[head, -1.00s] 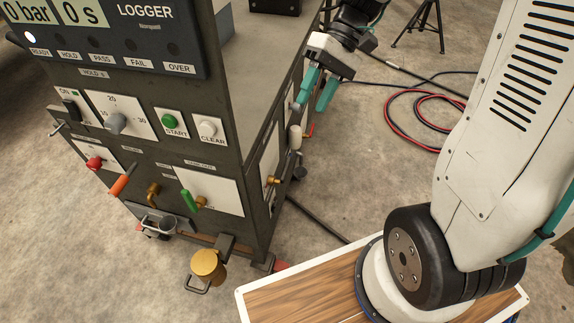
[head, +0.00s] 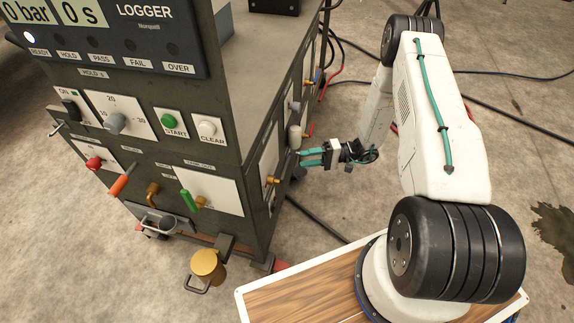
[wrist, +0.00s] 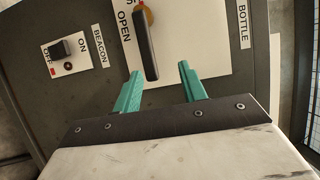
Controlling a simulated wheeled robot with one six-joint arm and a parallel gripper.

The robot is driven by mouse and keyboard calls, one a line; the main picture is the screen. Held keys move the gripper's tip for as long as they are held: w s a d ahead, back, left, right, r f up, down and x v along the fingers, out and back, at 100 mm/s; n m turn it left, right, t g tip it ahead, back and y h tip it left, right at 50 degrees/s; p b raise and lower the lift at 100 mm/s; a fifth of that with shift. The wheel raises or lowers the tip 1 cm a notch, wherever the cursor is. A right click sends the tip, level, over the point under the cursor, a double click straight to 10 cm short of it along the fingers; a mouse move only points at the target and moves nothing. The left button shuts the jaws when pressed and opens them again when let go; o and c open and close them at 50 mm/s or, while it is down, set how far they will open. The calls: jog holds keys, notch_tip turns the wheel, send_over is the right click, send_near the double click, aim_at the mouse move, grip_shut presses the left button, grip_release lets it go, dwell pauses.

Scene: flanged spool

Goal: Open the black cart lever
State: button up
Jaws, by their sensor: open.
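The black lever (wrist: 146,46) shows in the wrist view on a white plate (wrist: 195,45), with its brass pivot at the top of the picture and an "OPEN" label to its left. It hangs nearly straight down, leaning slightly. My gripper (wrist: 160,70) is open, with its teal fingers on either side of the lever's lower end in the picture; I cannot tell how far apart they are in depth. In the head view my gripper (head: 304,157) points left at the right side of the cart (head: 250,120). I cannot make out the black lever there.
A beacon switch (wrist: 59,50) sits left of the plate in the wrist view. On the cart's front are an orange-handled lever (head: 123,180), a green-handled lever (head: 188,200) and a brass cup (head: 207,264). A grey cylinder (head: 295,137) stands out just above my gripper. Cables lie on the floor.

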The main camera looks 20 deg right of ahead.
aim_at(287, 165)
jog(key=shift+t, duration=0.3)
jog(key=a, duration=0.2)
jog(key=w+a+f, duration=0.1)
jog(key=a, duration=0.2)
jog(key=a+f, duration=0.1)
jog(key=a, duration=0.1)
jog(key=shift+w+a, duration=0.2)
grip_shut()
